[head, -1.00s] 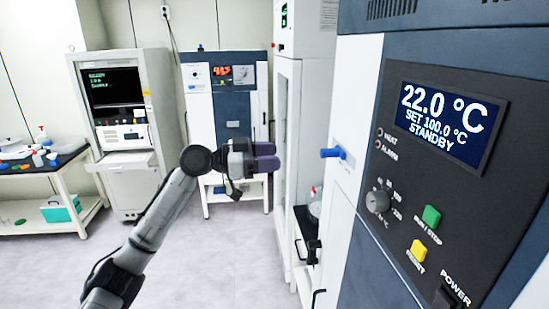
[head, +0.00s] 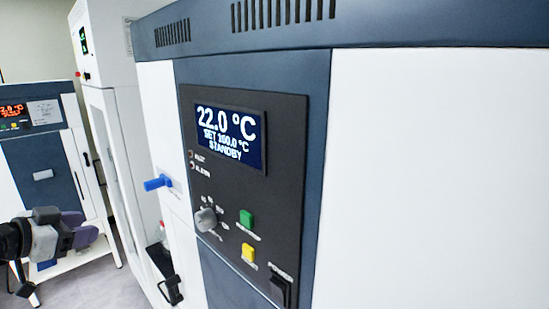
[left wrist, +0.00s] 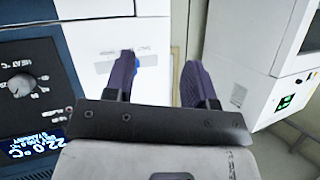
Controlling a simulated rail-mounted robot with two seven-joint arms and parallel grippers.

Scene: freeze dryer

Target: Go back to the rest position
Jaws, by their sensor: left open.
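My left gripper (head: 88,232) is at the lower left of the head view, in front of the far instrument cabinet. It is open and empty, with its two purple fingers (left wrist: 160,80) apart in the left wrist view. The near machine has a dark control panel (head: 245,185) whose display (head: 230,138) reads 22.0 °C, SET 100.0 °C, STANDBY. A blue handle (head: 158,183) sticks out to the left of the panel; part of it shows behind a finger in the left wrist view. My right gripper is in neither view.
The panel carries a grey knob (head: 206,219), a green button (head: 246,217), a yellow button (head: 249,252) and a dark power switch (head: 280,287). A tall white cabinet (head: 104,120) stands to the left. Some floor (head: 95,287) is clear at the lower left.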

